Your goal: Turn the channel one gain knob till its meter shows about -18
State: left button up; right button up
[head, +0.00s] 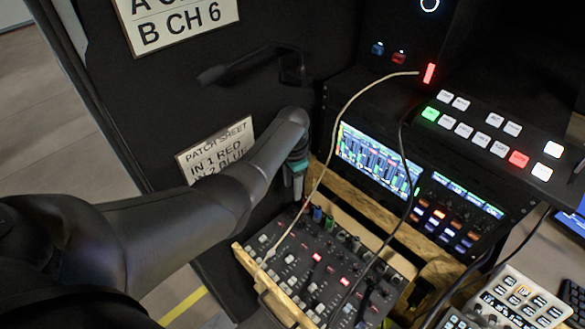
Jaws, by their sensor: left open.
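The audio mixer (290,262) has rows of knobs and buttons, several of them lit red, in the lower middle of the head view. Its top row of knobs runs along the far edge, with a green knob (317,214) near the left end. I cannot tell which knob is the channel one gain. A screen (375,158) with several vertical meter bars stands behind the mixer; its numbers are too small to read. My left gripper (297,190) is open and points down just above the far left corner of the mixer. My right gripper is out of view.
A pale cable (322,170) and a black cable (405,160) hang across the mixer. A button panel (490,135) sits at the upper right. A patch sheet (215,148) is on the dark wall behind my left arm. A light keypad unit (520,298) stands lower right.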

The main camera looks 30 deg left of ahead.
pick_arm(q)
jog(key=shift+r+p, duration=0.4)
jog(key=shift+r, duration=1.4)
